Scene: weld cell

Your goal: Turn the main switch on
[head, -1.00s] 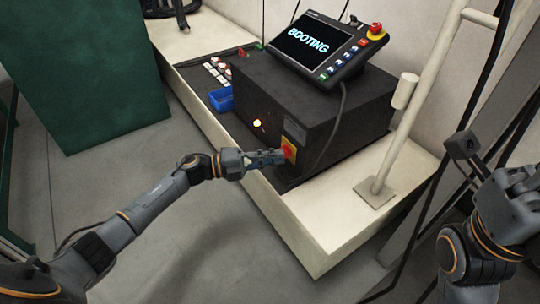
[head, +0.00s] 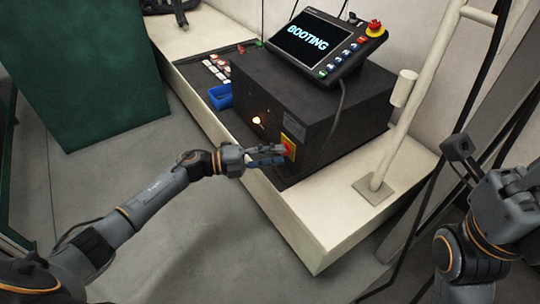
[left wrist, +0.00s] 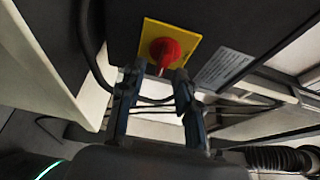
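The main switch is a red rotary knob (head: 289,146) on a yellow plate (left wrist: 186,32), on the front of a black cabinet (head: 318,105). In the left wrist view the knob (left wrist: 164,51) has its grip bar roughly upright. My left gripper (head: 281,155) is at the switch. In the left wrist view its fingers (left wrist: 156,82) are spread apart, with the knob just beyond the gap between the tips. I see no clear contact. A lamp (head: 257,120) glows on the cabinet, and the screen (head: 307,40) on top reads BOOTING. My right gripper (head: 515,190) is at the right edge, its fingers unclear.
The cabinet stands on a pale platform (head: 325,245). A pale post (head: 408,130) rises from it on the right. A blue bin (head: 220,97) lies left of the cabinet. A black cable hangs down the cabinet beside the switch. The grey floor in front is clear.

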